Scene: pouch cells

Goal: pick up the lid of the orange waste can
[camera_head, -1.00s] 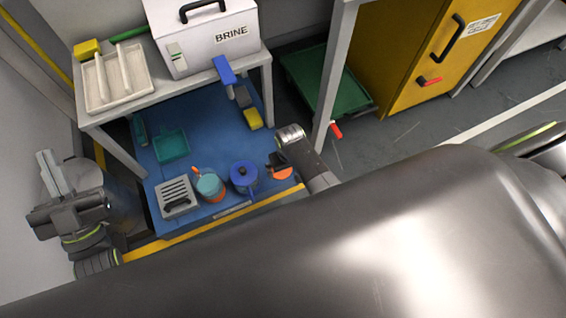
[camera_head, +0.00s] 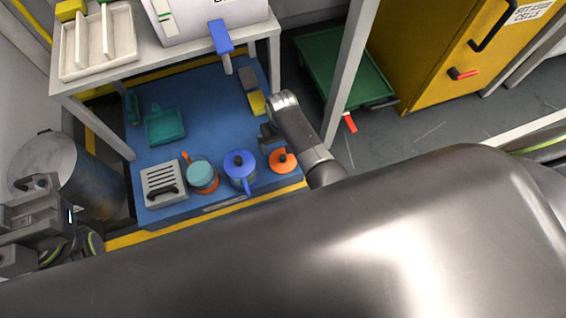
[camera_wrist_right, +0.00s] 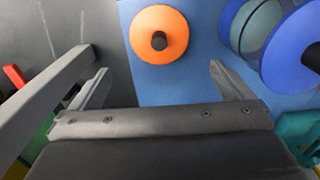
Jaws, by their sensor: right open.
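The orange lid (camera_head: 284,163), a round disc with a dark knob, lies near the front right of the blue mat. It also shows at the top of the right wrist view (camera_wrist_right: 143,40). My right gripper (camera_head: 267,137) is open and empty, just behind the lid in the head view. In the right wrist view its fingers (camera_wrist_right: 158,82) are spread wide, with the lid beyond them and apart from them. My left gripper (camera_head: 35,215) is at the left edge; its jaws are unclear.
A blue can (camera_head: 240,168) with a dark knob stands left of the lid. A grey slotted box (camera_head: 163,182) and a teal dustpan (camera_head: 165,126) are on the blue mat (camera_head: 200,95). A table leg (camera_head: 345,85) rises right of my right arm. A metal drum (camera_head: 85,178) stands left.

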